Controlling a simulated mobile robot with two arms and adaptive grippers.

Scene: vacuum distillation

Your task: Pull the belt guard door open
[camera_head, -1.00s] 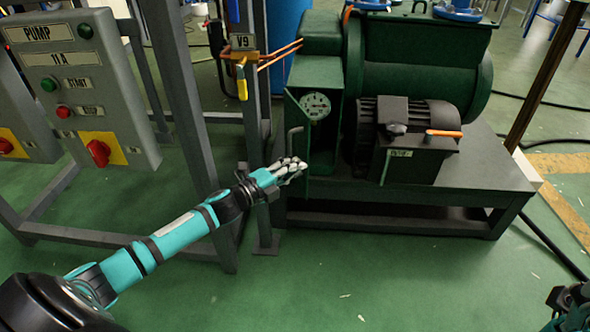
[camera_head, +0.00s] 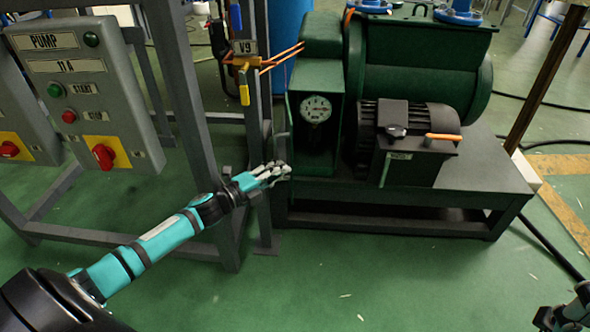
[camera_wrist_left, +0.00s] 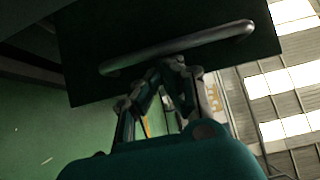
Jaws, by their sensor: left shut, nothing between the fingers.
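The belt guard door (camera_head: 283,146) is a thin dark green panel, seen nearly edge-on at the left side of the green belt guard (camera_head: 318,60). The guard is open at the front and shows a round pale wheel-like part (camera_head: 316,109) inside. My left gripper (camera_head: 285,170) is shut and empty at the door's lower part. In the left wrist view, its fingertips (camera_wrist_left: 170,66) are close by the grey bar handle (camera_wrist_left: 180,46) on the door panel; I cannot tell whether they touch. My right gripper (camera_head: 562,316) shows only partly in the bottom right corner.
A grey frame post (camera_head: 258,130) with a yellow-handled valve (camera_head: 243,80) stands just left of the door. The pump control box (camera_head: 85,90) hangs further left. A motor (camera_head: 410,140) sits right of the guard. The green floor in front is clear.

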